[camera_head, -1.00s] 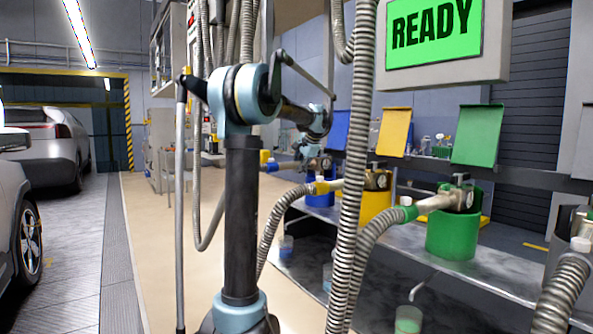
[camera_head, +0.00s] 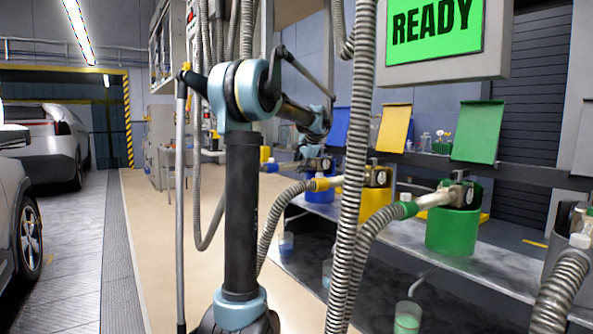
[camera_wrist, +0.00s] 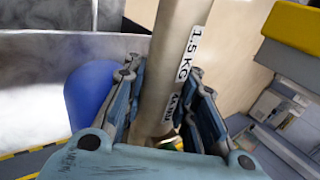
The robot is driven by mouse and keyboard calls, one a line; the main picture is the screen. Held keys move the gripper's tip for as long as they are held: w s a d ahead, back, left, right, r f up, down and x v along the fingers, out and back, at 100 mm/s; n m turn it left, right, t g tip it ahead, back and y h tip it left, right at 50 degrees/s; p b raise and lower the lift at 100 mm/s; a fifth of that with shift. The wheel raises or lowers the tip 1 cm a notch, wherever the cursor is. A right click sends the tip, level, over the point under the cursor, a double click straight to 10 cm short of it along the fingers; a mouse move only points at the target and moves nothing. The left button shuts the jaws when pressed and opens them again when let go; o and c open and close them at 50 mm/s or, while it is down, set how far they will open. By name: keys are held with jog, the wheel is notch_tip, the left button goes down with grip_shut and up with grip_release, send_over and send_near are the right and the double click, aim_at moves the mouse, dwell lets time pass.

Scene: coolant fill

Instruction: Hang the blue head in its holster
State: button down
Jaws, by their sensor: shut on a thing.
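My gripper (camera_wrist: 166,105) is shut around a pale beige tubular head (camera_wrist: 176,55) marked "1,5 KG" in the wrist view. The blue part of this head does not show, as my fingers cover its lower part. A rounded blue thing (camera_wrist: 88,97), which looks like the blue holster, is just left of my fingers, apart from the held head. In the head view the blue holster (camera_head: 321,196) stands at the far end of the bench, and my gripper (camera_head: 318,164) is close above it. The held head is too small there to make out its tilt.
Yellow (camera_head: 374,205) and green (camera_head: 452,232) holsters with their own heads stand nearer on the metal bench (camera_head: 480,262). Ribbed hoses (camera_head: 352,180) hang in front of the bench. A screen (camera_head: 434,28) reads READY. Cars stand at the left; the floor between is clear.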

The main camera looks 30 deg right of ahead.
jog(key=shift+f, duration=0.4)
jog(key=c, duration=1.2)
grip_release()
jog(key=shift+f, duration=0.1)
jog(key=v, duration=1.2)
jog(key=shift+w, duration=0.1)
